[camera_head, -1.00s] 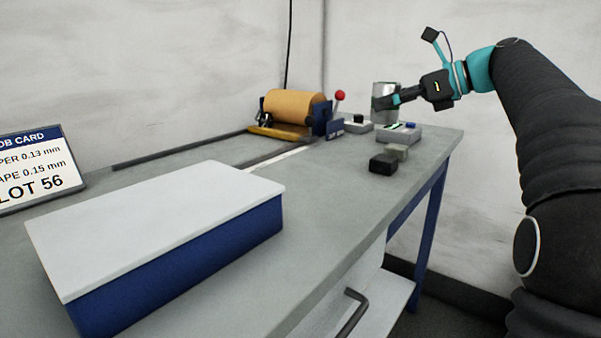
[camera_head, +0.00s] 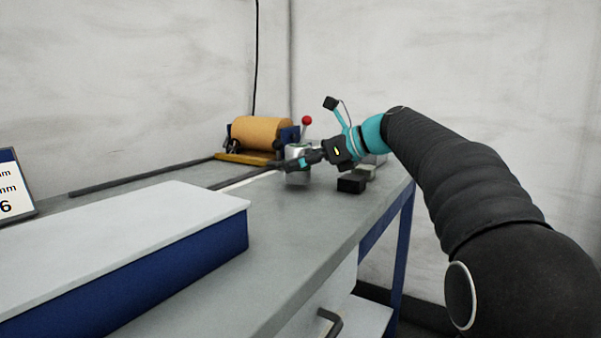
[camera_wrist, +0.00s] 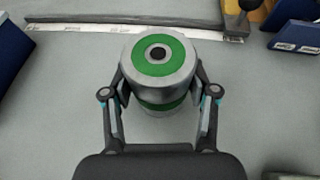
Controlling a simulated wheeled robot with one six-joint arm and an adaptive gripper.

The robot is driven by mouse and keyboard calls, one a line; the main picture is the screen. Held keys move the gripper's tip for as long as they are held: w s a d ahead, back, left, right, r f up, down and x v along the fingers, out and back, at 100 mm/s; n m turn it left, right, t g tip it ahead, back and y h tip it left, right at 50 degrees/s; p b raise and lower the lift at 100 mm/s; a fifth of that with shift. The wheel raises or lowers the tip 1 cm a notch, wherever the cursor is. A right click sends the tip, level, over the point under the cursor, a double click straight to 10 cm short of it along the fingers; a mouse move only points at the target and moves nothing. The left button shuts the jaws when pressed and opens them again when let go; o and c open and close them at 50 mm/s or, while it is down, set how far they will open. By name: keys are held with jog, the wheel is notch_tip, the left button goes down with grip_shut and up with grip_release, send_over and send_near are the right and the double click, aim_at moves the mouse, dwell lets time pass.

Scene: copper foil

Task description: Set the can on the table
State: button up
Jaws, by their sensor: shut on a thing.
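The can (camera_head: 297,176) is a silver cylinder, upright between the fingers of my gripper (camera_head: 300,162), low over the grey table (camera_head: 285,230). In the wrist view the can (camera_wrist: 158,60) shows its top, with a green ring and a dark centre, and a green band lower down. The fingers of my gripper (camera_wrist: 160,92) close on it from both sides. Whether its base touches the table or hangs just above it, I cannot tell.
A roll of copper foil (camera_head: 262,132) on a stand with a red-knobbed lever (camera_head: 306,121) is behind the can. A black block (camera_head: 351,184) lies to its right. A white-topped blue box (camera_head: 120,250) fills the front left. Table between is clear.

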jog(key=shift+f, duration=0.55)
jog(key=shift+f, duration=0.1)
jog(key=shift+f, duration=0.15)
jog(key=o, duration=1.3)
jog(key=shift+r, duration=0.2)
jog(key=shift+s+d+r, duration=0.15)
jog(key=shift+d+r, duration=0.05)
jog(key=shift+d, duration=0.1)
jog(key=p+v, duration=0.1)
jog(key=v, duration=1)
jog(key=shift+s+d+p, duration=0.1)
jog(key=shift+d+p, duration=0.05)
jog(key=shift+p, duration=0.15)
